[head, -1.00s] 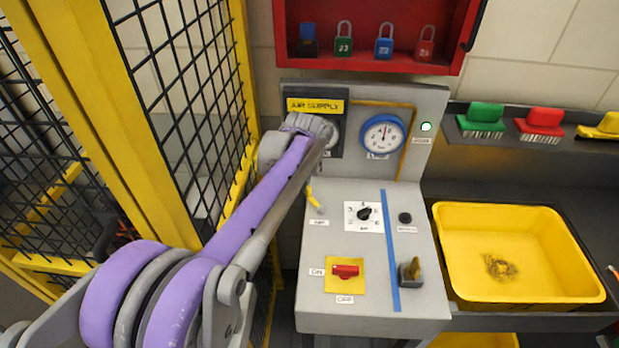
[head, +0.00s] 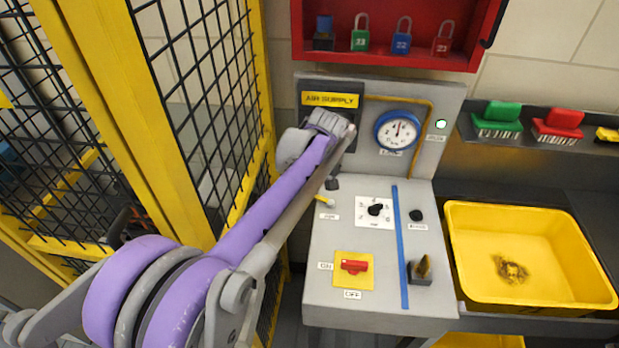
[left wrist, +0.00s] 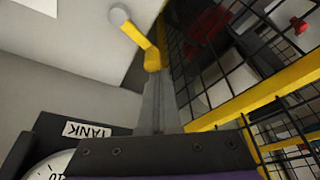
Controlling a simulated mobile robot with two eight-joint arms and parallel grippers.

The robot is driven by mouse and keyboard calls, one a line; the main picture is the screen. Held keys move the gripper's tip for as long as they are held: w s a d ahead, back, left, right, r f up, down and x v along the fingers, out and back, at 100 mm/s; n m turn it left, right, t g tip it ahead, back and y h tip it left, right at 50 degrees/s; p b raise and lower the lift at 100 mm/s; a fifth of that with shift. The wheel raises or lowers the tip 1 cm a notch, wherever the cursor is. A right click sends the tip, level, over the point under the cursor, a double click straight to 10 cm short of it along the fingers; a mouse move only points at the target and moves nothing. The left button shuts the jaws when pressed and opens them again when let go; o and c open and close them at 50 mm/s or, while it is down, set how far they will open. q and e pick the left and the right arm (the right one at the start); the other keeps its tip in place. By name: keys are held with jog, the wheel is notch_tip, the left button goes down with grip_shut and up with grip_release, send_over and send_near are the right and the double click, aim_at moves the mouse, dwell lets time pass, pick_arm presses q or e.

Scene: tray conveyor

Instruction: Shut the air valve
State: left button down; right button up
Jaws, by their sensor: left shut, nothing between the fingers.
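The air valve's yellow lever (head: 322,199) is at the left of the grey console, above a label too small to read surely. It slants from a pale round end at lower right to upper left. In the left wrist view the yellow lever (left wrist: 136,36) shows large, with its pale round end at upper left. My left gripper (head: 332,183) is just above the lever in the head view, partly hidden by my wrist. In the wrist view its fingers (left wrist: 156,82) are shut and empty, tips at the lever's bent yellow end; contact is not certain. My right gripper is not in view.
The console (head: 380,262) carries a rotary dial (head: 375,210), a red switch (head: 355,266) and a pressure gauge (head: 398,131). A yellow mesh fence (head: 205,120) stands close left of my arm. A yellow bin (head: 530,235) is at right.

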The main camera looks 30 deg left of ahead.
pick_arm(q)
jog(key=shift+s+n, duration=0.2)
jog(key=shift+n, duration=0.1)
jog(key=shift+s+a, duration=0.2)
jog(key=shift+a, duration=0.55)
